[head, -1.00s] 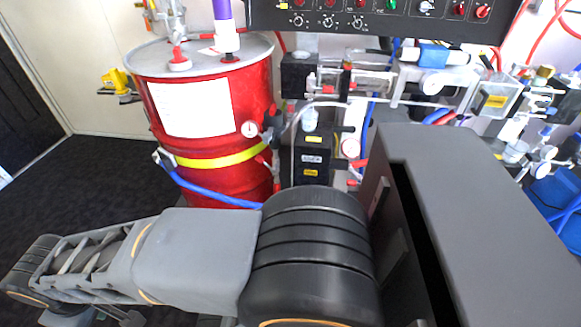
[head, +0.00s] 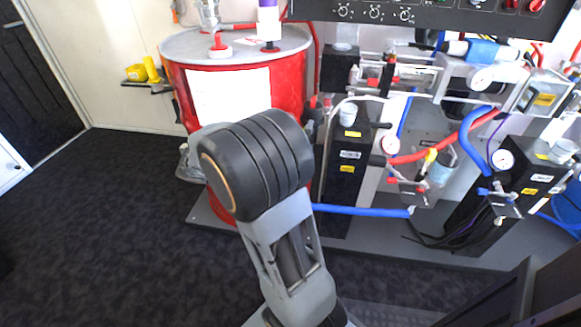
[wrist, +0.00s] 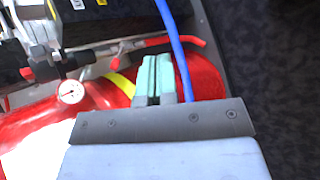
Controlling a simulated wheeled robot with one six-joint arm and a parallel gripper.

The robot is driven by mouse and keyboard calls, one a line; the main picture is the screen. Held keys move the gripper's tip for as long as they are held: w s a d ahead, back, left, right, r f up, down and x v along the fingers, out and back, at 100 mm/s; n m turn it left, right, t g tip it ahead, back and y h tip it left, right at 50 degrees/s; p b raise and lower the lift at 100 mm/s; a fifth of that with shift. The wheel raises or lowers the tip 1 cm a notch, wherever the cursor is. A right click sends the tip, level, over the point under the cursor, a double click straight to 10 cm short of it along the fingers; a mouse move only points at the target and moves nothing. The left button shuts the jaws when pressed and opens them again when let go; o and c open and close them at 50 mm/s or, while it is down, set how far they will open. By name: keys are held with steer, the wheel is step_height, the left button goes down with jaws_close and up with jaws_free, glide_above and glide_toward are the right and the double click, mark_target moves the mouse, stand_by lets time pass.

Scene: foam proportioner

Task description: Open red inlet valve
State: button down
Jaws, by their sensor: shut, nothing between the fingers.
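My gripper (wrist: 155,82) shows in the wrist view with its pale green fingers together and nothing between them. The red drum (wrist: 100,115) with its yellow band lies behind the fingers. A red lever handle (wrist: 188,42) shows just beyond the fingertips, beside a blue hose (wrist: 173,45); I cannot tell if it is the inlet valve or if the fingers touch it. Another small red handle (wrist: 28,73) is near a round gauge (wrist: 71,91). In the head view my arm covers part of the drum (head: 288,90), and the gripper is hidden.
A black pump block (head: 345,165) with hoses and gauges stands right of the drum on a grey base plate (head: 400,232). A control panel (head: 430,12) hangs above. Carpeted floor (head: 110,210) is free at the left. A yellow item (head: 145,72) sits on a wall shelf.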

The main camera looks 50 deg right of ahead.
steer(key=w+d+f+n+t+h+b, duration=0.1)
steer(key=w+d+f+n+h+b, duration=0.2)
steer(key=w+d+f+h, duration=0.55)
steer(key=w+d+f+n+t+h+b, duration=0.2)
steer(key=w+d+f+h, duration=0.4)
steer(key=f, duration=0.5)
steer(key=s+d+r+h+b, duration=0.1)
steer(key=s+d+r+b, duration=0.1)
steer(key=s+d+r, duration=0.2)
steer(key=shift+s+d+r+n+b, duration=0.3)
steer(key=shift+d+r, duration=1.5)
steer(key=shift+d, duration=0.75)
steer(key=shift+r, duration=0.1)
